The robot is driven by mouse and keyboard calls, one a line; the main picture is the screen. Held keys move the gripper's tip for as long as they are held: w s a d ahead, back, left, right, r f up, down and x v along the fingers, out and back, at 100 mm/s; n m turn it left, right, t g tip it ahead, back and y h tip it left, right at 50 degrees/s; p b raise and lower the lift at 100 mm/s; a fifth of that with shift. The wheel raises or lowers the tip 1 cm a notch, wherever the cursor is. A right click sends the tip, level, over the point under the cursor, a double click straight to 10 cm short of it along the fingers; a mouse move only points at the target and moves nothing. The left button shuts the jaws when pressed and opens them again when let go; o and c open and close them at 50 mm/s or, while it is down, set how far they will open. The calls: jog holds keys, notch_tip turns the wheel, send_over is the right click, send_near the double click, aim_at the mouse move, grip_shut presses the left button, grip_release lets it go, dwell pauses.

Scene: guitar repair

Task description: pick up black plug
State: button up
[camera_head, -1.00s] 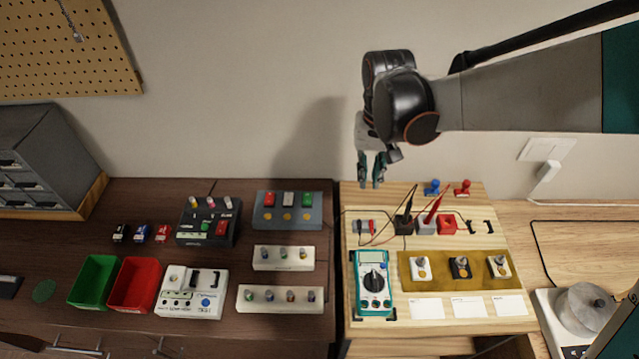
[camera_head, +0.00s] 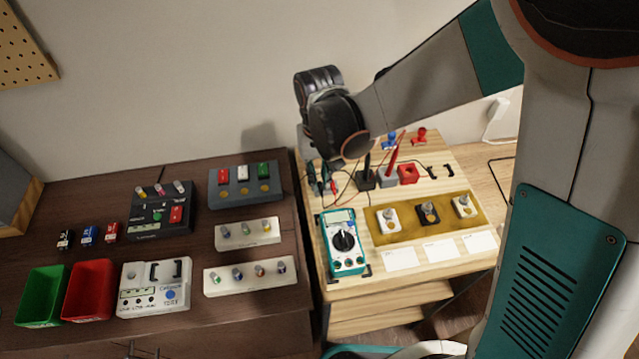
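No black plug stands out clearly now. In the earlier frame a small holder with a black and a red end lies above the multimeter. That spot is now largely covered by my gripper (camera_head: 323,190). My gripper points down there, with its teal fingers apart. Whether anything is between the fingers is too small to tell. Beside it on the right, a black probe (camera_head: 367,160) stands in a black block (camera_head: 366,181). A red probe (camera_head: 393,155) stands in a grey block. Thin wires run close to my fingers.
The teal multimeter (camera_head: 343,243) lies just in front of my gripper. A red block (camera_head: 408,174) and black hooks stand to the right. A yellow board (camera_head: 402,224) with knobs lies in front. The dark table (camera_head: 110,190) on the left holds bins and switch boxes.

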jog(key=shift+f, duration=0.4)
grip_shut()
jog(key=shift+r, duration=0.1)
